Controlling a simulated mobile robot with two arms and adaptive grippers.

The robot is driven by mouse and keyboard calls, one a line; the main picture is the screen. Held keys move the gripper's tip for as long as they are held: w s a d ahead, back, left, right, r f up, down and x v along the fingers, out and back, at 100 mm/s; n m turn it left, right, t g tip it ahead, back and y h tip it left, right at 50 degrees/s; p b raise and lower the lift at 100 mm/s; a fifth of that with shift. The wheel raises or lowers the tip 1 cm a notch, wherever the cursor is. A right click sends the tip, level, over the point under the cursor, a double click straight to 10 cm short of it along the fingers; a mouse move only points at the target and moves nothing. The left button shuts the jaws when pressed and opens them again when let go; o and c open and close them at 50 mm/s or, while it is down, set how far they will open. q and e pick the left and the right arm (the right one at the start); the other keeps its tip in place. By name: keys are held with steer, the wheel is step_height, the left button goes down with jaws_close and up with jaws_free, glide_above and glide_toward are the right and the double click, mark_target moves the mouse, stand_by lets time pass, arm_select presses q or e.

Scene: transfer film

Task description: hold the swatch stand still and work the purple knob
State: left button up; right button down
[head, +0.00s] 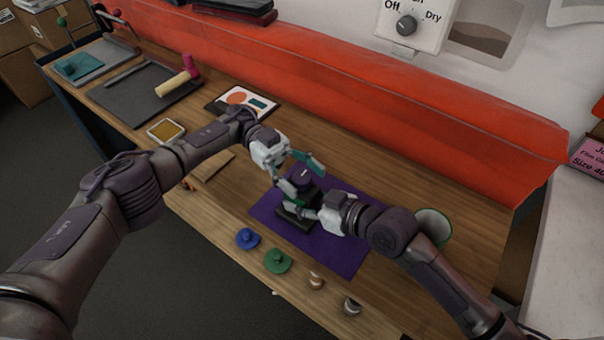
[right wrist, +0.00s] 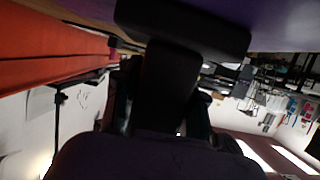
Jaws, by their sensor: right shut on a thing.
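The swatch stand (head: 287,213) is black and stands on a purple mat (head: 348,255). Its purple knob (head: 303,174) is on top. My left gripper (head: 302,174) is open over the stand, its green fingers spread with the knob between or just below them. I cannot tell whether they touch it. My right gripper (head: 304,207) is shut on the stand's body from the right, low over the mat. In the right wrist view the stand's dark post (right wrist: 168,85) is between the fingers, with its wide base (right wrist: 185,30) above in the picture.
A blue knob-like piece (head: 247,238), a green one (head: 277,261) and two small metallic ones lie along the front edge. A red padded bar (head: 370,95) runs along the back. Bare wood lies behind the mat.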

mark_target(302, 175)
arm_select(q)
step_height(302, 175, up, 10)
steer(key=shift+r, duration=0.1)
stand_by(0.6)
arm_select(e)
steer(key=c, duration=0.6)
jaws_free()
steer(key=shift+d, duration=0.1)
